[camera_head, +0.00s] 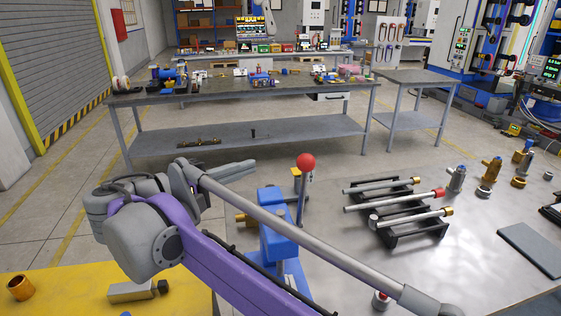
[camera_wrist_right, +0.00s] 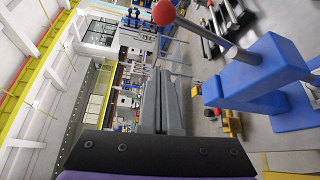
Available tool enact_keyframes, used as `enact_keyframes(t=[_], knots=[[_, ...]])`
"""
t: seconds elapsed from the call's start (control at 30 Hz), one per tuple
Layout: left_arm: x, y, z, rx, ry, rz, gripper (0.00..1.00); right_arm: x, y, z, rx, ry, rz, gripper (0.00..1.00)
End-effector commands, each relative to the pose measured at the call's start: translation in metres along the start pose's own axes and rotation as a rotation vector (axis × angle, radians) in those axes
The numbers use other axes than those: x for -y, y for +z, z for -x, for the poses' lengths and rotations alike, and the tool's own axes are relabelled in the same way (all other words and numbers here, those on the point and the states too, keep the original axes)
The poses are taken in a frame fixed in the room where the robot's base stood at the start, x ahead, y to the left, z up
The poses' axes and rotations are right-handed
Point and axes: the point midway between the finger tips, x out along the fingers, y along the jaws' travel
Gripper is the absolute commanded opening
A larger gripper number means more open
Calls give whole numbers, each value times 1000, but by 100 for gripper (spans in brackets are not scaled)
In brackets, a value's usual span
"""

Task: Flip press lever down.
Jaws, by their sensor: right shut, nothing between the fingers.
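The press is a blue body (camera_head: 280,240) on the grey table, partly hidden behind my right arm. Its lever (camera_head: 301,200) stands nearly upright, topped by a red knob (camera_head: 306,162). My right gripper (camera_head: 254,164) is shut and empty, its grey fingers pointing toward the lever from the left, apart from the knob. In the right wrist view the shut fingers (camera_wrist_right: 166,76) reach up the middle. There the red knob (camera_wrist_right: 163,12) is near the top edge, and the blue press (camera_wrist_right: 262,75) is at the right. My left gripper is not in view.
A black rack (camera_head: 410,235) with several metal rods stands right of the press. Metal fittings (camera_head: 456,178) and a dark grey plate (camera_head: 531,248) lie farther right. A yellow surface (camera_head: 70,290) with a brass ring (camera_head: 20,287) is at the lower left. A workbench (camera_head: 230,88) stands behind.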

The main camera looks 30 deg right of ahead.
Motion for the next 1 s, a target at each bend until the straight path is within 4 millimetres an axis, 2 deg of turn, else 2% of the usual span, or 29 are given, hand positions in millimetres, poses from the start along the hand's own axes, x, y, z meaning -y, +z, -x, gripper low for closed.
enact_keyframes(t=[0.17, 0.57, 0.8, 1.0], knots=[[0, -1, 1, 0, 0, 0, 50, 0, 1, -19, 4, -1, 0, 0], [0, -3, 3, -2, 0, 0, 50, 0, 2, -102, 6, -1, 0, 0], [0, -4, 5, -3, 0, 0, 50, 0, 31, -88, -2, -1, 0, 0], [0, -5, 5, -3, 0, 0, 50, 0, 38, -86, 0, -1, 0, 0]])
